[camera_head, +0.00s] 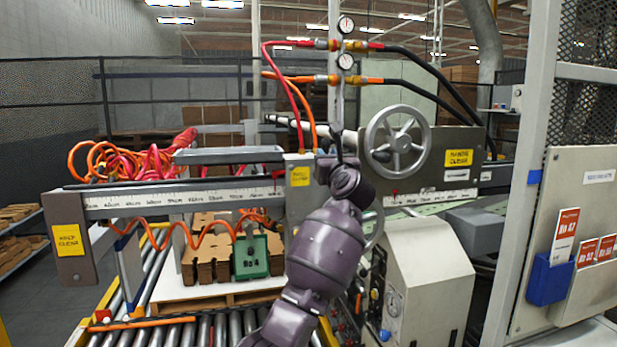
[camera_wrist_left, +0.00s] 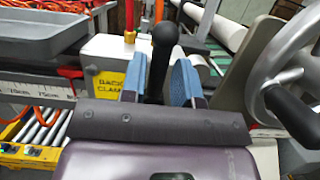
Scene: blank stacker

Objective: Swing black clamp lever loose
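The fingers look apart, one on each side of the stem, with narrow gaps. Its lower end is hidden behind my gripper body. Behind it is a pale clamp block with a yellow label (camera_wrist_left: 108,84). In the head view my left gripper (camera_head: 342,150) is at the rail beside this label (camera_head: 300,177), its fingers small and partly hidden. My right gripper is not in view.
A grey handwheel (camera_head: 396,142) stands close to the right of my gripper. A measuring rail (camera_head: 180,198) runs left. Below are a green block (camera_head: 251,256), brown cardboard blanks (camera_head: 207,262) and rollers.

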